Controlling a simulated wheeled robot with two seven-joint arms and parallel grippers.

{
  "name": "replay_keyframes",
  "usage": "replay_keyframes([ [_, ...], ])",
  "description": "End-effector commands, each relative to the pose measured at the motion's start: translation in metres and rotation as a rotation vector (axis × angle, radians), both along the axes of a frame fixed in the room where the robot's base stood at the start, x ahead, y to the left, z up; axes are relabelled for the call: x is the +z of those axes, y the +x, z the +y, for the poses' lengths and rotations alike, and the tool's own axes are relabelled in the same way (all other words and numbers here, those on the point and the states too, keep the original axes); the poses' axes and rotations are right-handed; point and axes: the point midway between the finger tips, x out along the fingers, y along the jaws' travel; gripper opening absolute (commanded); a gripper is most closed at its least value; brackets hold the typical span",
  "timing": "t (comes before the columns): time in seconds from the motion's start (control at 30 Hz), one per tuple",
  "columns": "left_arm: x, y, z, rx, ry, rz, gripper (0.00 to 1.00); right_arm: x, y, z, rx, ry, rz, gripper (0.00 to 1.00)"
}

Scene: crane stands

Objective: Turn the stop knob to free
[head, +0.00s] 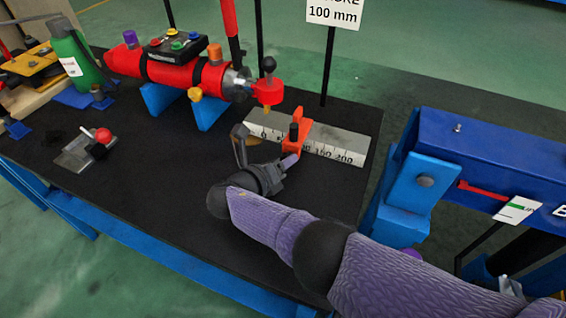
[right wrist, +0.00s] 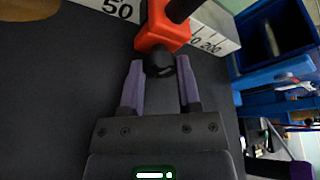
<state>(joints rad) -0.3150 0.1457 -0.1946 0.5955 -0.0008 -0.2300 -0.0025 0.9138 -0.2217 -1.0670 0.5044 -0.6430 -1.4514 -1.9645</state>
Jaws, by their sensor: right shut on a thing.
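The orange stop (head: 304,132) sits on the white ruler bar (head: 345,147), before its 150 mark. In the right wrist view, the stop (right wrist: 160,32) has a black post on it and a dark round stop knob (right wrist: 159,66) facing my gripper. My right gripper (head: 290,161) reaches the stop from the near side. The knob's setting cannot be read. In the head view I cannot make the knob out at the fingertips. My left gripper is out of view.
A red cylinder unit (head: 180,72) with a button box stands on blue supports behind. A red block with a black ball lever (head: 268,88) is near the ruler's left end. A sign (head: 334,14) reads 100 mm. A blue machine (head: 480,150) stands right.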

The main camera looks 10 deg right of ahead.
Motion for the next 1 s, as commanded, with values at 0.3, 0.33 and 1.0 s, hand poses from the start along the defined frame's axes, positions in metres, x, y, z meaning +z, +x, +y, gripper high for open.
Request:
replay_keyframes([
  [0.3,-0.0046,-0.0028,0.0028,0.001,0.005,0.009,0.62,-0.0006,0.0003,0.0001,0.0,-0.063,0.042,0.0],
  [0.33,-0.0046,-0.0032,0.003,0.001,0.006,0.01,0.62,-0.0005,0.0003,0.0002,0.001,-0.066,0.044,0.0],
  [1.0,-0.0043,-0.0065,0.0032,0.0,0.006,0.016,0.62,-0.0004,0.0004,0.0005,0.001,-0.067,0.046,0.78],
])
